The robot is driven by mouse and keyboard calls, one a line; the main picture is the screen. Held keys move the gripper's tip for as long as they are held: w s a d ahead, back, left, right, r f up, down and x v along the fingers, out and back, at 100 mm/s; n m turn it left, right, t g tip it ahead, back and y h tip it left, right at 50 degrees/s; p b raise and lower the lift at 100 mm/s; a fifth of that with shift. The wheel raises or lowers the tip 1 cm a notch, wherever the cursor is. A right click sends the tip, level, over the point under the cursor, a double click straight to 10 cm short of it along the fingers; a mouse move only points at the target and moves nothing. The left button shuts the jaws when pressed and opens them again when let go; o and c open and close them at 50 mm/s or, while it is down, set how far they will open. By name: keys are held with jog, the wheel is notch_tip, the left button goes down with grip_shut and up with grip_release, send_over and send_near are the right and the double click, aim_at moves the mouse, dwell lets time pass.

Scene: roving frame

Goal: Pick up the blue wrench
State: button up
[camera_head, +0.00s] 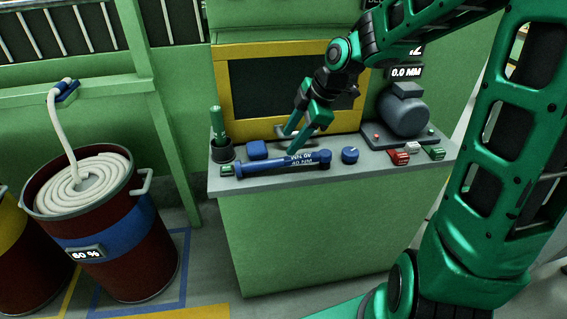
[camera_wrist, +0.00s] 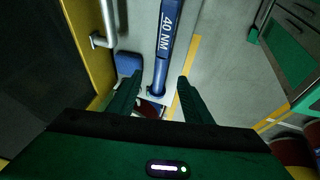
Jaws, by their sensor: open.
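The blue wrench (camera_head: 262,167) lies flat along the front of the worktop, with "40 NM" printed on its shaft. In the wrist view the wrench (camera_wrist: 167,40) runs up the picture, its near end close to the gap between my fingertips. My gripper (camera_head: 290,140) is open and empty, slanting down just above the wrench in the head view. In the wrist view its two fingers (camera_wrist: 160,80) stand apart, one on each side of the wrench's line. I cannot tell the exact height gap.
A blue block (camera_head: 257,150) sits behind the wrench, and a blue knob (camera_head: 350,155) stands at its right. A dark cup (camera_head: 222,152) is at the left. A grey motor (camera_head: 403,112) stands at the right. A yellow-framed panel (camera_head: 247,53) with a silver handle rises behind.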

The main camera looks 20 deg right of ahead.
aim_at(276, 160)
jog(key=shift+x, duration=5.5)
jog(key=shift+s+a, duration=0.1)
jog(key=shift+a, duration=0.1)
jog(key=shift+r, duration=0.1)
grip_shut()
